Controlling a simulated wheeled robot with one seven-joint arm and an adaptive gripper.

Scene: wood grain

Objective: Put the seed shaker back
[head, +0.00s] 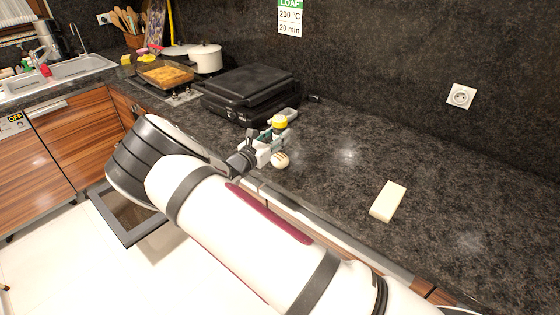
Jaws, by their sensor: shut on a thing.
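My gripper (274,141) reaches over the front part of the dark counter and is shut on a small container with a yellow cap, which I take to be the seed shaker (279,121). Its yellow cap points up, and the fingers hide most of its body. A small round cream and brown thing (280,160) shows just below the fingers, near the counter's front edge. I cannot tell whether it touches my gripper.
A black closed appliance (250,93) stands behind my gripper. Further left are a baking tray with golden food (166,75) and a white pot (205,58). A pale block (387,201) lies on the right. The counter between is clear. An oven door (125,215) hangs open below.

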